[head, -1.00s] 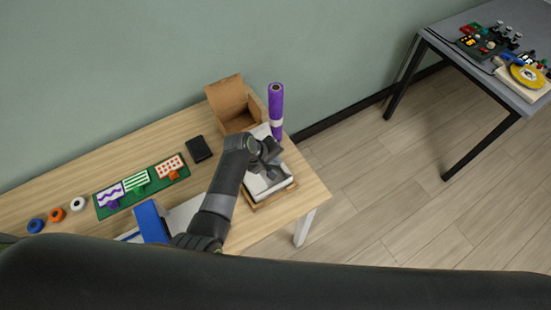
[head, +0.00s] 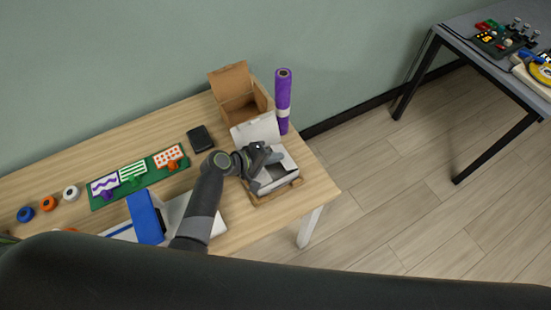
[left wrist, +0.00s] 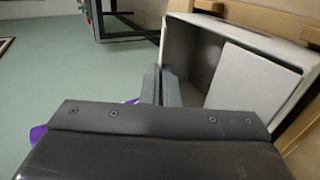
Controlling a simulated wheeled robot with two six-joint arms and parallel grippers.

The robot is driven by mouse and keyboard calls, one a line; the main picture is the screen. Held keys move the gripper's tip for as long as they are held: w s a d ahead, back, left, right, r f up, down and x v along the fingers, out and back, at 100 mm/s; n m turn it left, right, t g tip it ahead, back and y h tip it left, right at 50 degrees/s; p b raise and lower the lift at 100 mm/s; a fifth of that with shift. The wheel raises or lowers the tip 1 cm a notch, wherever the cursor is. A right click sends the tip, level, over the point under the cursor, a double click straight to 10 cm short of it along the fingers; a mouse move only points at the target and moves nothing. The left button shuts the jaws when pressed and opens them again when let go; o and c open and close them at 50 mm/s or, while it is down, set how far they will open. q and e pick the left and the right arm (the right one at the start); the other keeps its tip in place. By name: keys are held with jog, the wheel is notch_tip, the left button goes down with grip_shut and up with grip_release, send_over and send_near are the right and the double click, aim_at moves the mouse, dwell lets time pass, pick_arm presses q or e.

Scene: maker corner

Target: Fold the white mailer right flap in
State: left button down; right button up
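The white mailer (head: 279,182) stands on the right end of the wooden table, its lid (head: 258,128) raised at the back. Its grey inside shows in part. In the left wrist view the open mailer (left wrist: 208,60) fills the right side, and a pale panel (left wrist: 255,78) lies across part of its opening. I cannot tell for sure which flap that is. My left gripper (head: 268,157) is over the mailer's back part and hides some of it. Its fingers (left wrist: 161,84) look closed together with nothing clear between them, close by the mailer's wall. My right gripper is out of view.
A wooden tray (head: 284,194) lies under the mailer. An open cardboard box (head: 236,83) and an upright purple roll (head: 283,98) stand behind it. A black case (head: 200,139), a green mat (head: 155,177) with cards and a blue object (head: 146,217) lie to the left.

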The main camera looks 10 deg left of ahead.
pick_arm(q)
jog(key=c, duration=2.1)
grip_release()
jog(key=o, duration=0.4)
jog(key=shift+b+v, duration=0.9)
jog(key=shift+v, duration=7.85)
jog(key=shift+d, duration=0.15)
